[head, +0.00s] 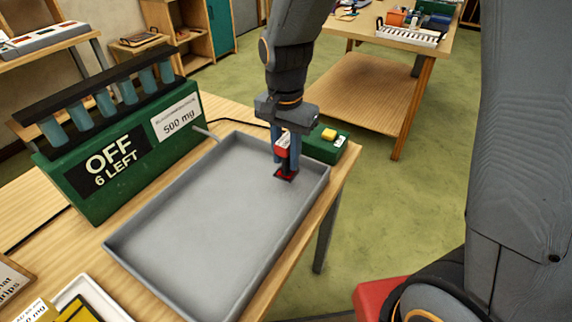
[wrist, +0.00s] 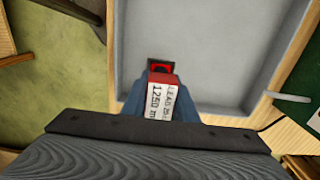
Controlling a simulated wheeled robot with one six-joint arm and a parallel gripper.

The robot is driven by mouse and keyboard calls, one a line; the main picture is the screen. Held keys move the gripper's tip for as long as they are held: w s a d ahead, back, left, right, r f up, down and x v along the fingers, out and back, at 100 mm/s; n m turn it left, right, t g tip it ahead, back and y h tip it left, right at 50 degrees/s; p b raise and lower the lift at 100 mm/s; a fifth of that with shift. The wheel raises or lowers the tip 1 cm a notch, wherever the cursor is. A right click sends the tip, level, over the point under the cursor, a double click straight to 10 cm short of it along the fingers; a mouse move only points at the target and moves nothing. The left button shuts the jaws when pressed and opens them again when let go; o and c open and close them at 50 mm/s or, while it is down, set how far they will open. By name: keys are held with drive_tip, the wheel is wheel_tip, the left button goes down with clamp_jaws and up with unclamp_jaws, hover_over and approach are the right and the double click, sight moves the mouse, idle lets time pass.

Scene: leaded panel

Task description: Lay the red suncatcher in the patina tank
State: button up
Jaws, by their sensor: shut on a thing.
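Whether the suncatcher touches the tank floor I cannot tell. My blue fingers partly hide the label block.
A green dispenser reading "OFF 6 LEFT" (head: 108,163) with several blue tubes stands along the tank's left side. A green box with a yellow button (head: 328,137) sits beyond the tank's far end. A white tray (head: 88,295) lies near the front left.

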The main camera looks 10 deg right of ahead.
sight(286, 172)
drive_tip(key=shift+f+p, duration=0.35)
drive_tip(key=shift+f, duration=1.55)
drive_tip(key=shift+f, duration=0.1)
drive_tip(key=o, duration=1.1)
wheel_tip(286, 172, up, 12)
drive_tip(key=b, duration=0.2)
drive_tip(key=shift+b, duration=0.4)
